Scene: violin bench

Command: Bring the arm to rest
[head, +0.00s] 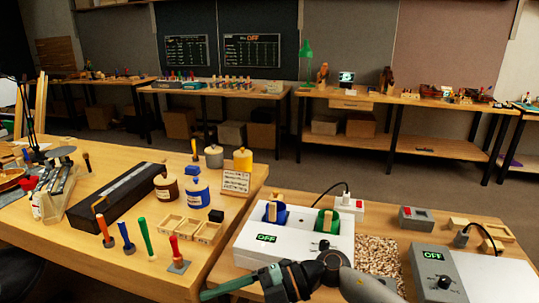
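One of my arms comes in at the bottom, right of centre, and reaches left; it looks like my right arm. Its dark gripper (284,282) is low in front of the white heater box, over the near edge of the benches. A green rod-like piece (228,287) sticks out to the left from it. I cannot tell whether this is a held thing or part of the gripper, and the fingertips are not clear. My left gripper is not in view.
The white box (300,246) reads OFF and carries a blue pot (276,215) and a green pot (326,224). A grey box (436,273) stands right, beyond wood chips (380,257). Upright coloured handles (146,238), jars (197,193) and small trays (190,228) crowd the left bench.

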